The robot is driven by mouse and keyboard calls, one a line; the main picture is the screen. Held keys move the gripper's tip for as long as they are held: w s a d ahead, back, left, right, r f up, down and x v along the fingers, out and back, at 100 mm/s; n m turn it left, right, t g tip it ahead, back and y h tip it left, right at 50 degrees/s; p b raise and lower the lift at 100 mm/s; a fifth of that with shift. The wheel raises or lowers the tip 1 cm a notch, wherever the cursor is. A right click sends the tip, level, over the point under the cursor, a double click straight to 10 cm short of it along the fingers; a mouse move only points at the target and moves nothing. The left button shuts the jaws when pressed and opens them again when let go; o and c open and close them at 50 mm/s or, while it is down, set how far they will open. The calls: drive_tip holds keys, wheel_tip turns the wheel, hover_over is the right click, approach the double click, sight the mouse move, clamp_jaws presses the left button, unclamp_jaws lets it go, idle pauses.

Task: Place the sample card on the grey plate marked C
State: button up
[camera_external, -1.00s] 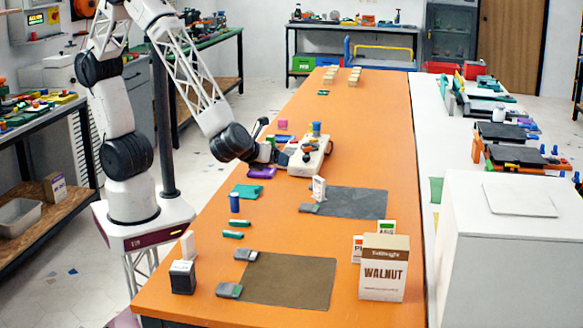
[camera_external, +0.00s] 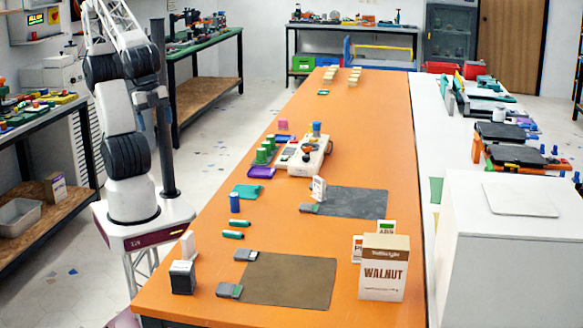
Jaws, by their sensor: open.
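No letter C is legible, so I cannot tell which surface is the plate marked C. A dark grey flat sheet (camera_external: 350,202) lies on the orange table, with a brown sheet (camera_external: 290,279) nearer the camera. A small white upright card or box (camera_external: 318,188) stands at the grey sheet's left edge; I cannot tell if it is the sample card. Small grey pieces lie by the sheets' left edges: one by the grey sheet (camera_external: 309,208), and two by the brown sheet, the far one (camera_external: 245,255) and near one (camera_external: 229,290). My gripper is not visible; my arm rises out of the top left.
A WALNUT box (camera_external: 384,268) stands right of the brown sheet, with smaller labelled boxes behind it. A white device (camera_external: 303,155), green cylinders (camera_external: 264,152), a purple tray (camera_external: 260,172) and a blue cylinder (camera_external: 235,202) stand farther back. A dark block (camera_external: 182,277) is front left.

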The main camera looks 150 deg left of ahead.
drive_tip(key=s+d, duration=0.1)
drive_tip(key=d+r+h, duration=0.1)
drive_tip(key=shift+s+d+n, duration=0.35)
drive_tip(key=shift+d+n, duration=0.05)
